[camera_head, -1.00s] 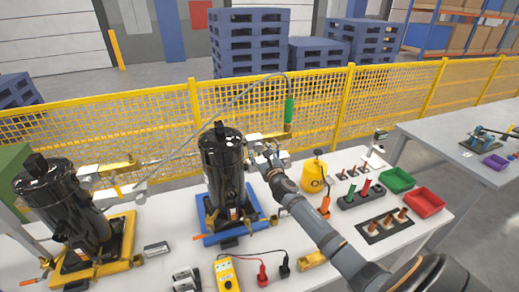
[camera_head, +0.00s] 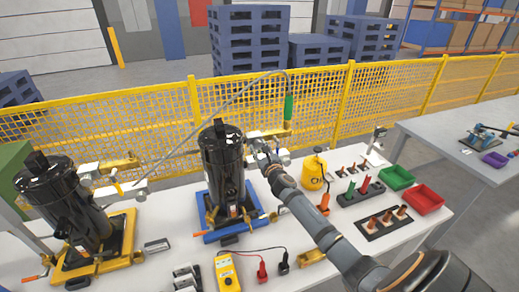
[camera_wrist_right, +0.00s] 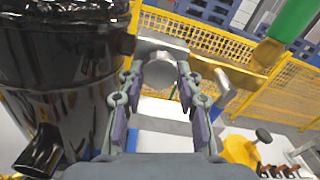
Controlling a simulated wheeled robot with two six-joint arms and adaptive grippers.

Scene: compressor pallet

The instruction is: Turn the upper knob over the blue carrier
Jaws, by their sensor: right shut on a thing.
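The blue carrier (camera_head: 213,237) sits on the white table and holds an upright black compressor (camera_head: 220,170). Silver valve fittings and a brass bar (camera_head: 273,133) stand out to the right of the compressor's upper part. My right gripper (camera_head: 262,146) is at these fittings, beside the compressor. In the right wrist view, my right gripper (camera_wrist_right: 160,88) has its two fingers around the silver knob (camera_wrist_right: 161,62) and is shut on it. The black compressor (camera_wrist_right: 60,80) fills the left of that view. The head view hides most of the knob behind the gripper. My left gripper is not in view.
A hose with a green sleeve (camera_head: 289,107) rises from the brass bar and arcs left. A second compressor (camera_head: 68,205) stands on a yellow carrier (camera_head: 122,250). A yellow fence runs behind.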

